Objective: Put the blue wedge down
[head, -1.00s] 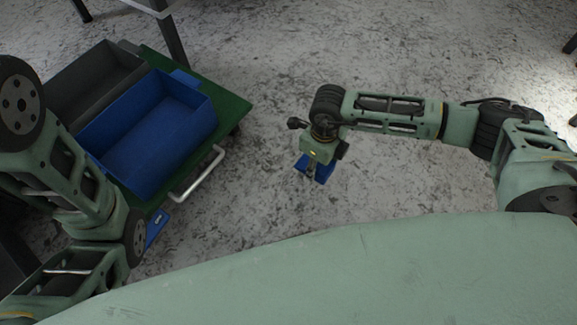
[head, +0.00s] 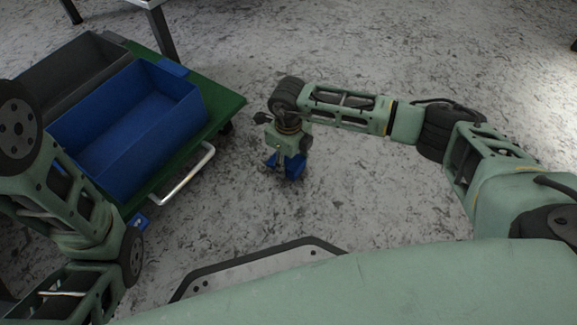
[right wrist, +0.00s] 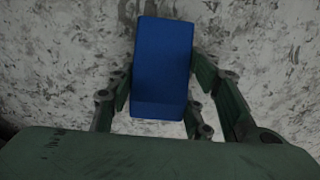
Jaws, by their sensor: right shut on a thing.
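The blue wedge (head: 295,169) is in my right gripper (head: 281,161), over the bare floor right of the green cart. In the right wrist view the wedge (right wrist: 163,60) is a plain blue block, slightly tilted, between the two dark green fingers of the gripper (right wrist: 162,85). The fingers are shut on it. The gripper partly covers the wedge in the head view. I cannot tell whether its underside touches the floor. My left arm shows at the left edge, but its gripper is not in view.
A green cart (head: 228,103) with a silver handle (head: 188,180) carries a blue bin (head: 160,133) and a dark grey bin (head: 62,62). A small blue piece (head: 139,221) lies low beside the cart. A table leg (head: 163,35) stands behind. The floor around the wedge is clear.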

